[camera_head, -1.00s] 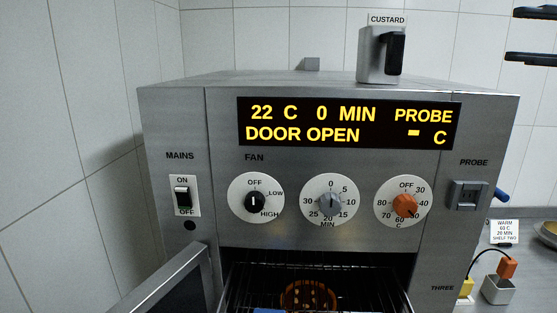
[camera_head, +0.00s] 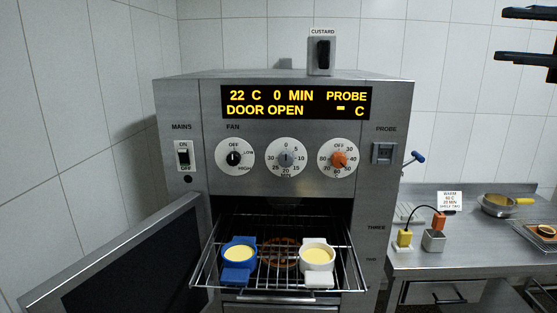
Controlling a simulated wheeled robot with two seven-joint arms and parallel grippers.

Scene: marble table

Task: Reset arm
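My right gripper (camera_head: 500,35) shows at the top right edge, in front of the tiled wall. Its two dark fingers are apart with nothing between them, and it is clear of everything around it. My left gripper is out of view. The steel oven (camera_head: 395,207) stands ahead with its door (camera_head: 120,255) open to the left. Its display (camera_head: 296,102) reads 22 C, 0 MIN, DOOR OPEN. A wire rack (camera_head: 345,277) sticks out of it, carrying a blue pot (camera_head: 238,268) and a white pot (camera_head: 317,275), both with yellow contents. A brown round item (camera_head: 279,253) shows between them.

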